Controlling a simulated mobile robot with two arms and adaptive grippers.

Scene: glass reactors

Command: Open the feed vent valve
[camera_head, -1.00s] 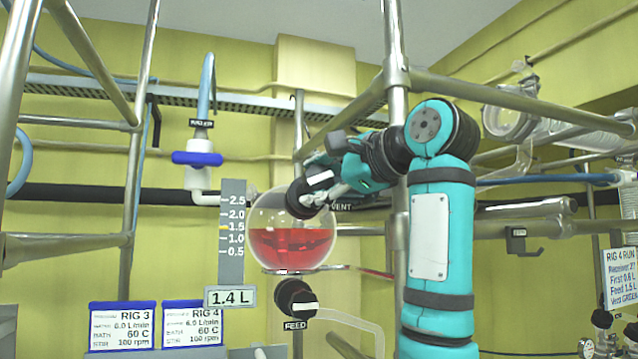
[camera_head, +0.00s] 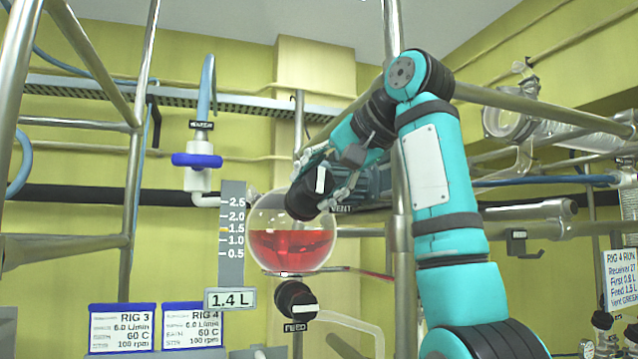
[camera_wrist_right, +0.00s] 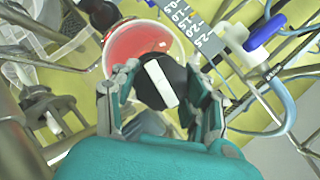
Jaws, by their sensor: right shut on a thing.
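The feed vent valve is a black round knob (camera_head: 300,200) with a white bar, beside a "VENT" label at the top of a round glass vessel (camera_head: 290,250) holding red liquid. My right gripper (camera_head: 325,180) is shut on this knob, its fingers on either side of it. The white bar stands nearly upright in the head view. In the right wrist view the knob (camera_wrist_right: 162,80) sits between the two fingers (camera_wrist_right: 160,95), its bar in plain sight. The gripper partly hides the "VENT" label. My left gripper is not in view.
A second black knob (camera_head: 296,300), labelled "FEED", sits below the vessel with its bar level. A scale (camera_head: 232,235) and a "1.4 L" display (camera_head: 230,299) stand left of it. Metal frame tubes (camera_head: 396,180) run close to my right arm. A blue-handled valve (camera_head: 197,160) is at left.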

